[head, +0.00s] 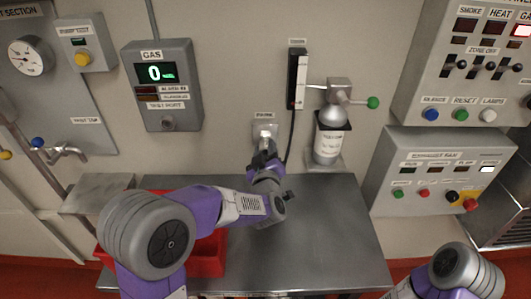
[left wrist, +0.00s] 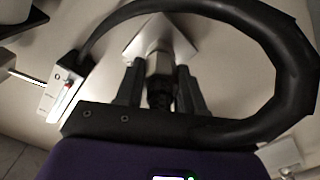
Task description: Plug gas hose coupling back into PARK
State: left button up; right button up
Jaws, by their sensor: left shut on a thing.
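My left gripper (head: 264,150) reaches up to the PARK holder (head: 265,126) on the wall above the steel table. In the left wrist view my left gripper (left wrist: 160,88) is shut on the hose coupling (left wrist: 159,62), a metal piece with a dark rear end. The coupling's front end is against or in the pale square PARK plate (left wrist: 145,30); I cannot tell how deep it sits. The black hose (left wrist: 290,50) loops out to the right. In the head view the hose (head: 291,135) hangs from the flowmeter (head: 297,80). My right gripper is outside the head view.
A gas bottle (head: 329,140) with a green-knobbed valve stands on a wall bracket right of PARK. The GAS detector box (head: 162,85) with its TEST PORT is at left. A red bin (head: 205,255) lies partly behind my left arm. The table's right half (head: 335,235) is clear.

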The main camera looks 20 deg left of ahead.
pick_arm(q)
jog(key=shift+w, duration=0.1)
jog(key=o, duration=1.2)
jog(key=shift+o, duration=0.2)
jog(key=v, duration=0.7)
jog(key=shift+s+p, duration=0.3)
jog(key=shift+p, duration=0.05)
jog(key=shift+d, duration=0.1)
